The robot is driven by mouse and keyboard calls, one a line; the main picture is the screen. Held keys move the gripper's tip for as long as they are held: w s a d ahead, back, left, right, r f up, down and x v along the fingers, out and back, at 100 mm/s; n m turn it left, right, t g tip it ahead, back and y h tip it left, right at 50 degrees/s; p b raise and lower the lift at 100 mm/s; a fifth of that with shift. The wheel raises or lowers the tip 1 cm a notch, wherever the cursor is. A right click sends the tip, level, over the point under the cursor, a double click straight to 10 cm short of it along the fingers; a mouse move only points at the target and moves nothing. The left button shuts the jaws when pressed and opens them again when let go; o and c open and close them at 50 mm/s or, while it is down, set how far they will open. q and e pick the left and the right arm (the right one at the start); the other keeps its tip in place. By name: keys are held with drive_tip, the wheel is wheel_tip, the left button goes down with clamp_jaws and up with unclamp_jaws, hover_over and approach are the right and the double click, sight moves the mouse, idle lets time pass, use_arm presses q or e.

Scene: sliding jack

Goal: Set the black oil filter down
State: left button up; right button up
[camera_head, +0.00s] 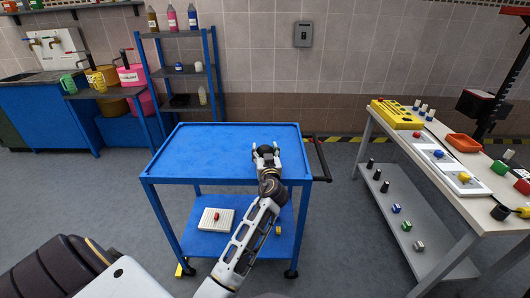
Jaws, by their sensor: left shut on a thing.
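My left gripper (266,149) is over the right part of the blue cart's top (205,150), near its right edge. It is shut on a dark, round thing (265,150), which fits the black oil filter; my fingers and wrist hide much of it. I cannot tell whether the filter touches the cart top or is held just above it. My right gripper is not in view.
The cart top is otherwise clear. Its lower shelf holds a white block with a red part (216,217). A workbench (455,185) with trays and several small parts stands at right. A blue shelf rack (184,73) stands behind left.

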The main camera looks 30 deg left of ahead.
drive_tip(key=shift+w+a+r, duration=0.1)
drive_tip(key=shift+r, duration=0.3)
use_arm(q)
drive_tip(key=o, duration=1.2)
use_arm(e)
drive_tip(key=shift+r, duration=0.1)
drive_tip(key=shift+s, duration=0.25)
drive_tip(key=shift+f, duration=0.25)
